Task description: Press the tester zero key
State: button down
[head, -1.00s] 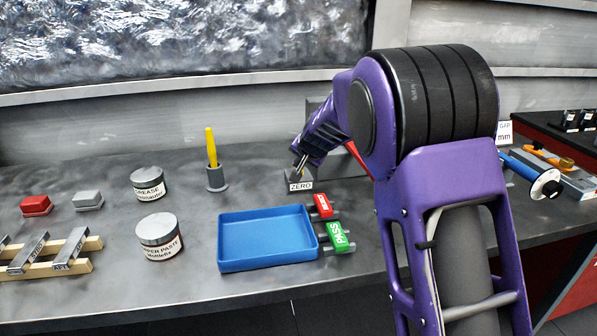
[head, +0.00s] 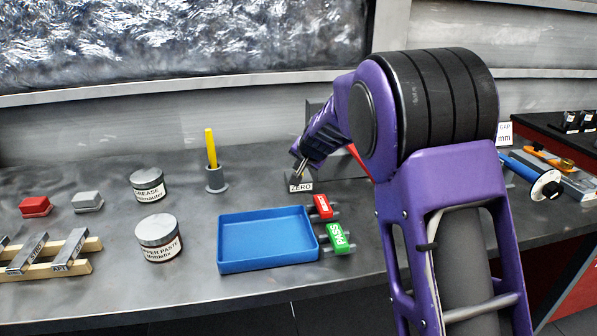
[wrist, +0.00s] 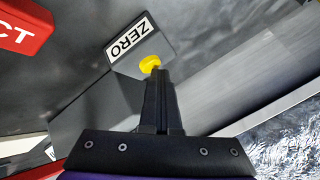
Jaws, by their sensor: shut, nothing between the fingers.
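The zero key is a yellow round button (wrist: 150,63) on a small dark box with a white ZERO label (wrist: 130,38) in the wrist view. In the head view the ZERO label (head: 301,187) shows on the box at the back of the bench, and my arm hides much of the tester behind it. My gripper (head: 299,174) is shut and empty, pointing down over the box. In the wrist view its fingertips (wrist: 156,72) overlap the edge of the yellow key. They are at or very close to it; I cannot tell whether they touch.
A blue tray (head: 267,241) lies in front, with a red tag (head: 323,206) and a green PASS tag (head: 338,237) on its right. A yellow pen (head: 211,148) stands in a grey holder to the left. Grease (head: 148,186) and paste (head: 159,240) jars stand farther left.

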jog(key=shift+r+p, duration=0.55)
jog(key=shift+r, duration=0.25)
notch_tip(320, 180, up, 5)
jog(key=p, duration=0.4)
dwell(0.4)
